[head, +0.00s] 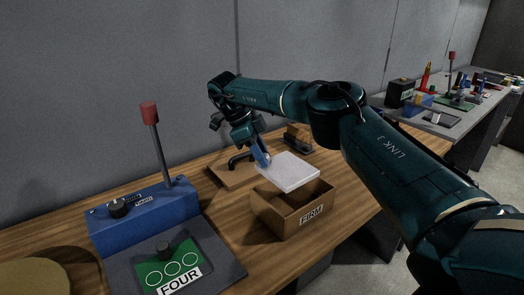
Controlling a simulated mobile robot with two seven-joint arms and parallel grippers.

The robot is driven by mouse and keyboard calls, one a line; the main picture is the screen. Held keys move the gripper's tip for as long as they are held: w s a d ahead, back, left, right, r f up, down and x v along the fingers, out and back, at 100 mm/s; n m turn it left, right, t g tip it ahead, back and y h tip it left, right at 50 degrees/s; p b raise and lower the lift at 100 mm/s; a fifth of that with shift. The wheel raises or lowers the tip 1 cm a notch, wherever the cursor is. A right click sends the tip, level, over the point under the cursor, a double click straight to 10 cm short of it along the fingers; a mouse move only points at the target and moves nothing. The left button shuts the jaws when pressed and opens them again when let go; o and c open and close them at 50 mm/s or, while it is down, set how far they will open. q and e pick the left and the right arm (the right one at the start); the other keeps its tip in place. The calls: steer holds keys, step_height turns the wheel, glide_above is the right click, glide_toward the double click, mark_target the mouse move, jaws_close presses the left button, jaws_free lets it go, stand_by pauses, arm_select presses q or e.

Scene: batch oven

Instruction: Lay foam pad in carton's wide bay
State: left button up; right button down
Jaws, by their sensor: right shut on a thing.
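The foam pad (290,172) is a flat white slab. My right gripper (264,161) is shut on the pad's left edge and holds it nearly level over the carton. The carton (273,217) is an open brown box with a "FIRM" label on its front. The pad covers part of the carton's opening from this angle, so its bays cannot be made out. I cannot tell whether the pad touches the carton's rim. My left gripper is not in view.
A blue control box (145,222) with a red-topped lever stands left of the carton, behind a grey panel marked "FOUR" (225,262). A brown board (222,174) with a dark handle lies behind the carton. Bare wooden tabletop (345,205) shows right of the carton.

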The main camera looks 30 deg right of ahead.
mark_target(258, 164)
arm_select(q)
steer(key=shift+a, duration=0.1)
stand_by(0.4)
arm_select(e)
steer(key=shift+f+b, duration=0.5)
steer(key=shift+f, duration=1.15)
step_height(258, 164, down, 2)
steer(key=shift+b, duration=0.35)
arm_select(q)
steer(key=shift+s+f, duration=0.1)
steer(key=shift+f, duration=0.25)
arm_select(e)
steer(key=shift+f, duration=0.6)
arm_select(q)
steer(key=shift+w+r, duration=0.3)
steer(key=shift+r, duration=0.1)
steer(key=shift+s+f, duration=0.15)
arm_select(e)
steer(key=shift+f, duration=0.1)
